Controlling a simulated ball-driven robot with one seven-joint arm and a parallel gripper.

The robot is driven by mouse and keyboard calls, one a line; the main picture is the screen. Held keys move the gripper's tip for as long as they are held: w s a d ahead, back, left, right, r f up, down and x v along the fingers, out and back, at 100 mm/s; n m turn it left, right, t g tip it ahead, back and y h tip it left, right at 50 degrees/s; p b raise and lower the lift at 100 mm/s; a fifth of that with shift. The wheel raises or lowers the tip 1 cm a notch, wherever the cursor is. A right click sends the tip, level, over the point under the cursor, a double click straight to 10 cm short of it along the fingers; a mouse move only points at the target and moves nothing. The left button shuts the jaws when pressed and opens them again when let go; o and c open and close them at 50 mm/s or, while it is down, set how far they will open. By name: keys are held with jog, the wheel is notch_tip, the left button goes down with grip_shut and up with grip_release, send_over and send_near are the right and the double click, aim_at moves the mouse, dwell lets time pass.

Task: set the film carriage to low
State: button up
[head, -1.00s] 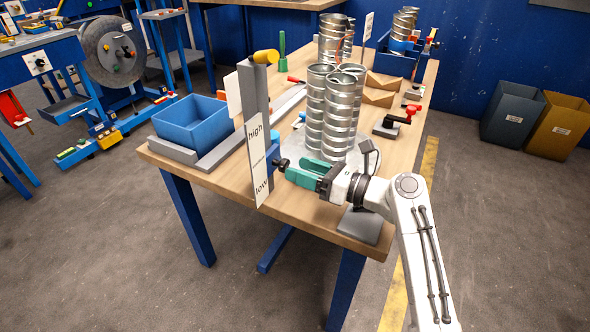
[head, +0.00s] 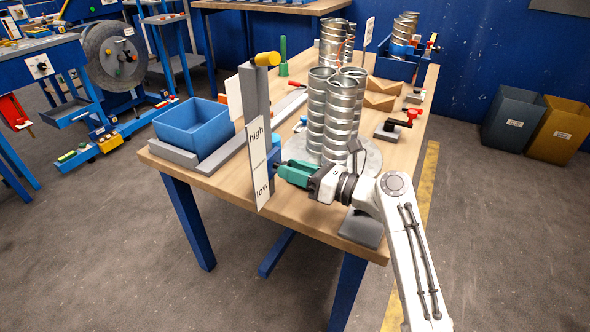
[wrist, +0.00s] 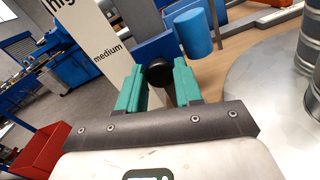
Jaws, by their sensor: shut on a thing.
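The film carriage is a blue block on the grey upright post (head: 262,92), beside a white scale plate (head: 259,165) reading high, medium and low. In the wrist view the carriage (wrist: 155,47) is close to the word medium on the plate (wrist: 88,40). A round black knob (wrist: 158,72) on it sits between my teal fingers. My gripper (head: 281,170) reaches in from the right and is shut on this knob; the wrist view shows the gripper (wrist: 159,84) from behind. In the head view the knob is hidden by the fingers, and most of the carriage is covered.
A yellow knob (head: 267,59) tops the post. Tall metal duct pieces (head: 334,115) stand on a round grey disc (head: 366,161) just behind my gripper. A blue bin (head: 193,125) stands left of the post. A blue cylinder (wrist: 194,33) is close to my right finger.

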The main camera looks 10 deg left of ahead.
grip_shut()
jog(key=shift+f, duration=1.7)
jog(key=o, duration=0.8)
grip_release()
jog(key=p+v, duration=0.2)
jog(key=v, duration=0.8)
jog(key=shift+s+d, duration=0.15)
jog(key=shift+d, duration=0.25)
